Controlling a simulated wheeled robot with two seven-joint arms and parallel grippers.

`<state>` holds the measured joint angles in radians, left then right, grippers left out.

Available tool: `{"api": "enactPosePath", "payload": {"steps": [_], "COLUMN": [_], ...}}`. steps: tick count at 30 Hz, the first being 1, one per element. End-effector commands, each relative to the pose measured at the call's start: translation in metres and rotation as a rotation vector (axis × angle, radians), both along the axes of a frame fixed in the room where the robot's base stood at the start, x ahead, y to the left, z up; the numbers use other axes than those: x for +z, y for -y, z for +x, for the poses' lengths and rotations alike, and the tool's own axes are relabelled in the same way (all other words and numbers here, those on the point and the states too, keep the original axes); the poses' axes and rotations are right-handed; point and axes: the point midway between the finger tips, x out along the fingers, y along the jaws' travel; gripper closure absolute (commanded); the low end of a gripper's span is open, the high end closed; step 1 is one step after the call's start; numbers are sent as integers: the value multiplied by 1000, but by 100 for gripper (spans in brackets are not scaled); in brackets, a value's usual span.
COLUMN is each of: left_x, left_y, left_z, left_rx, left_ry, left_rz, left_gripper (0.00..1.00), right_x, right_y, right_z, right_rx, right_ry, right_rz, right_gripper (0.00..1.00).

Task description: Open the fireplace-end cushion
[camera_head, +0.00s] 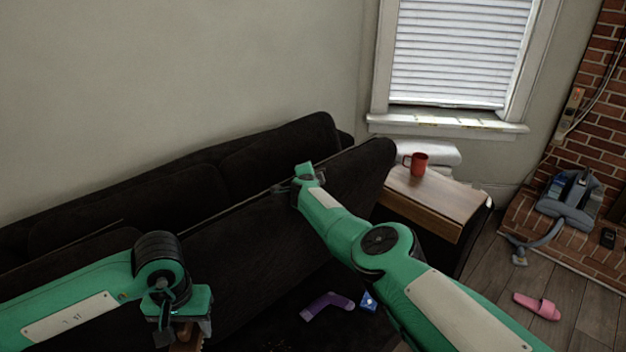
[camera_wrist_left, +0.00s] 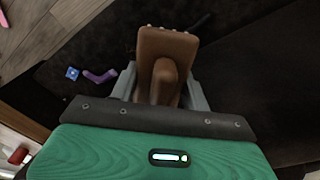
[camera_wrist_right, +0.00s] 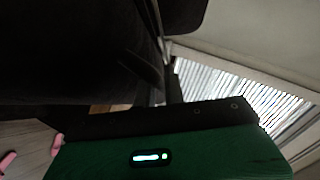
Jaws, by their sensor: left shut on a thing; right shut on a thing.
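The fireplace-end cushion (camera_head: 345,190) of the black sofa is tilted up, close in front of the backrest. My right gripper (camera_head: 298,183) is at its top edge and shut on it; the right wrist view is dark, so the grip itself is hard to see. My left gripper (camera_head: 180,328) is at the lower left, shut on a brown brush-like object (camera_wrist_left: 165,50). In the left wrist view the object stands between the fingers. Below the raised cushion, on a dark surface, lie a purple sock-like item (camera_head: 326,305) and a small blue item (camera_head: 369,300).
A grey vacuum-like device (camera_head: 568,195) rests by the brick fireplace (camera_head: 590,100).

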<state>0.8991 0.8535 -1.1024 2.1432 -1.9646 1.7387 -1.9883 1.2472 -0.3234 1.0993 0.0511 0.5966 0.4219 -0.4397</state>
Motion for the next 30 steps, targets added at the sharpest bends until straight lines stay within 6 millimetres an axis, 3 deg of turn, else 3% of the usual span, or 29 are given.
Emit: {"api": "enactPosePath", "payload": {"steps": [1, 8, 9, 12, 30], "left_x": [1, 1, 1, 1, 1], "left_y": [0, 0, 0, 0, 0], "left_z": [0, 0, 0, 0, 0], "left_rx": [0, 0, 0, 0, 0], "left_ry": [0, 0, 0, 0, 0], "left_rz": [0, 0, 0, 0, 0], "left_gripper": [74, 74, 74, 74, 74], "right_x": [13, 13, 13, 13, 6], "right_y": [1, -2, -2, -3, -4], "right_z": [4, 4, 4, 4, 1], "right_rx": [5, 9, 9, 10, 9], "right_ry": [16, 17, 17, 17, 7], "right_rz": [-4, -4, -3, -2, 1], "right_gripper": [100, 100, 85, 68, 68]}}
